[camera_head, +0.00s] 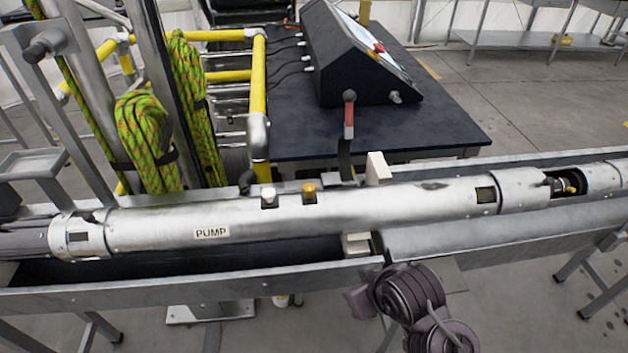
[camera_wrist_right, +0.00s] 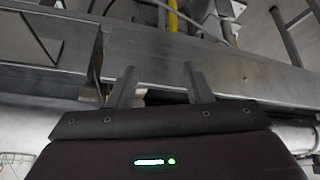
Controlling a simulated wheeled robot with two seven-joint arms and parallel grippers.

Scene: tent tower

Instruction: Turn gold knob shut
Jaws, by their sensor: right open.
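The gold knob (camera_head: 309,188) sits on top of the long metal pump tube (camera_head: 390,206), near its middle. A white-silver knob (camera_head: 268,194) stands just left of it, and a "PUMP" label (camera_head: 211,233) is on the tube's near side. My right gripper (camera_wrist_right: 158,82) is open and empty in the right wrist view, its two fingers apart in front of a metal trough wall. In the head view my right arm is at the lower middle, below and right of the gold knob, on the near side of the trough; its fingertips are unclear there. My left gripper is not seen.
The tube lies over a long metal trough (camera_head: 150,298) and on a white block support (camera_head: 357,244). Behind are a black table (camera_head: 440,130) with a control box (camera_head: 345,60), a red-handled lever (camera_head: 349,115), yellow rails and coiled rope (camera_head: 147,145).

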